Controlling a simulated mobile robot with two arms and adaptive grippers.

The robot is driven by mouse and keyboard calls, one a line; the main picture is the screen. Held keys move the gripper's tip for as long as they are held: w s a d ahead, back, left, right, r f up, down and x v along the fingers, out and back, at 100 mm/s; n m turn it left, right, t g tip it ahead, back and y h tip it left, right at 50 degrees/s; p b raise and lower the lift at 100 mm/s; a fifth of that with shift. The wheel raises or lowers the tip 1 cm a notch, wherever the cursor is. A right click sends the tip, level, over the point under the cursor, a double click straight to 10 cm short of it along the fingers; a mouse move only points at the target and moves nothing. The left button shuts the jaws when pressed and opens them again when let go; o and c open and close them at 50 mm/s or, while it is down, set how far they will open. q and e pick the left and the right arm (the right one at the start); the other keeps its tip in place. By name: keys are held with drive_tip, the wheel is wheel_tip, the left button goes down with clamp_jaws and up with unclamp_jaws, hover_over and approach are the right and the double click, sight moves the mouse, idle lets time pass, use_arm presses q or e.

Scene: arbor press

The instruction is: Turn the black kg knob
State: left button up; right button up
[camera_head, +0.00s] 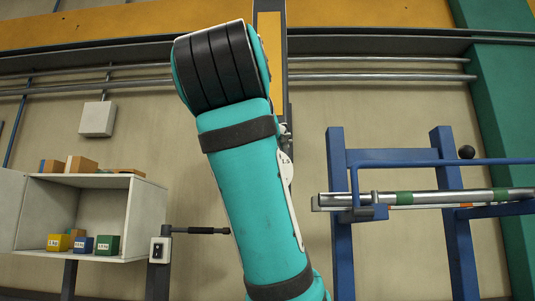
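I cannot pick out the black kg knob for certain. A small black ball-shaped knob (466,152) shows by the blue frame at the right, but no kg marking is legible on it. A large teal arm link with black bands, which seems to be mine, rises through the middle and hides much of what is behind it. Part of a tall dark post (270,50) with a yellow face shows behind the link. Neither gripper is in view.
A blue frame (337,200) holds metal bars (440,198) with green bands at the right. A pale open cabinet (150,205) with small labelled coloured blocks stands at the left. A black-handled lever (205,230) sticks out beside it. Metal pipes run along the wall.

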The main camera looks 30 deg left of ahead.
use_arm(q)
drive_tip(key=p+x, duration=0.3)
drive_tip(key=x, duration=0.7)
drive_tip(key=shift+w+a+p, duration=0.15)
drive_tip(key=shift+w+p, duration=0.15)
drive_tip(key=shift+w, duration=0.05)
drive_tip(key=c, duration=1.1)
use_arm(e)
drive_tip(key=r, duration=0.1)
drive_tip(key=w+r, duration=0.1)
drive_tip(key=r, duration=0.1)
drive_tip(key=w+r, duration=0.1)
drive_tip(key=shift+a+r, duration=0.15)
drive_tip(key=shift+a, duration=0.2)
